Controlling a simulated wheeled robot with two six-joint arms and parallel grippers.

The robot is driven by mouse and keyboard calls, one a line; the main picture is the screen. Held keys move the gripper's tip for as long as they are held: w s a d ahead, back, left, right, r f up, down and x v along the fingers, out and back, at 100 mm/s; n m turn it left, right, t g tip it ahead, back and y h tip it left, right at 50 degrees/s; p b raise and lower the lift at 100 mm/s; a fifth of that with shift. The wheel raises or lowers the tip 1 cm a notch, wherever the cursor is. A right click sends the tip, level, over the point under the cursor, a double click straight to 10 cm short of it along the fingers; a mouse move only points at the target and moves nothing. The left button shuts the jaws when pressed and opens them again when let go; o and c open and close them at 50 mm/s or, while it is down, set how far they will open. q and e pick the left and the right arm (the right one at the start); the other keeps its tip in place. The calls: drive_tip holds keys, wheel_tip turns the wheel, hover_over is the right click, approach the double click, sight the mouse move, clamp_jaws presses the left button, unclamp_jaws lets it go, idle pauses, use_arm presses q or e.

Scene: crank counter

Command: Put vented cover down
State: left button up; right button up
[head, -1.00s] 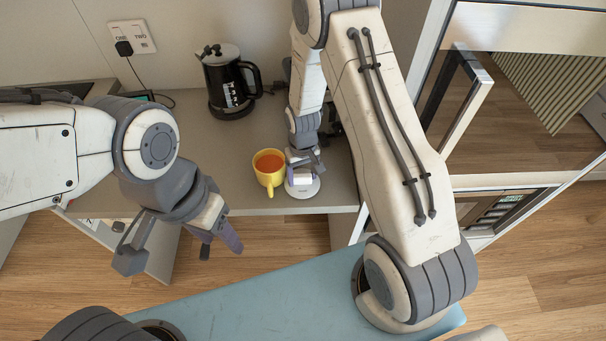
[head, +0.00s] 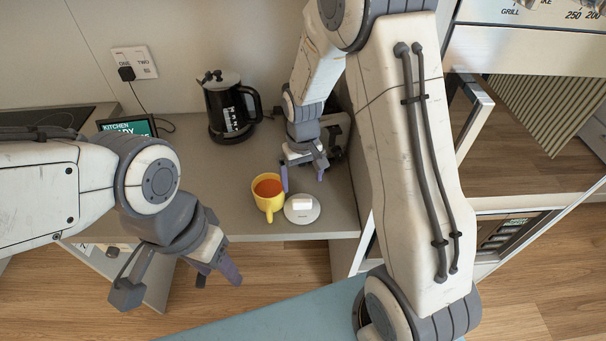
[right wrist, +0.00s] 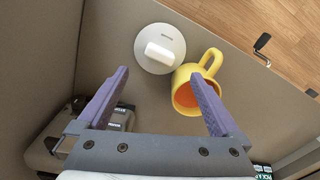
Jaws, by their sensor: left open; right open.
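The vented cover (head: 302,211), a pale round disc with a white block-shaped knob, lies flat on the counter near its front edge. It also shows in the right wrist view (right wrist: 152,38), clear of both fingers. The yellow mug (head: 266,203) with orange-red liquid stands upright just left of the cover, its mouth uncovered. My right gripper (head: 303,176) is open and empty, behind the cover; its spread fingers also show in the right wrist view (right wrist: 160,76). My left gripper (head: 219,276) is open and empty in front of the counter, away from the cover.
A black coffee pot (head: 231,108) stands at the back of the counter (head: 190,185). A small display (head: 128,127) is at the back left. A beige appliance (right wrist: 60,150) is near my right gripper. An oven (head: 525,150) is on the right.

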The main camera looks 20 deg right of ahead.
drive_tip(key=s+a+r+n, duration=0.3)
drive_tip(key=s+a+r, duration=0.6)
drive_tip(key=r, duration=0.1)
drive_tip(key=s+a+r+n, duration=0.1)
drive_tip(key=s+r, duration=0.1)
drive_tip(key=s, duration=0.5)
drive_tip(key=s+a+r+n+y, duration=0.1)
drive_tip(key=s+n, duration=0.1)
drive_tip(key=s, duration=0.5)
drive_tip(key=shift+s+a+r+n, duration=0.2)
drive_tip(key=shift+s+r+n, duration=0.1)
drive_tip(key=shift+s+r, duration=0.05)
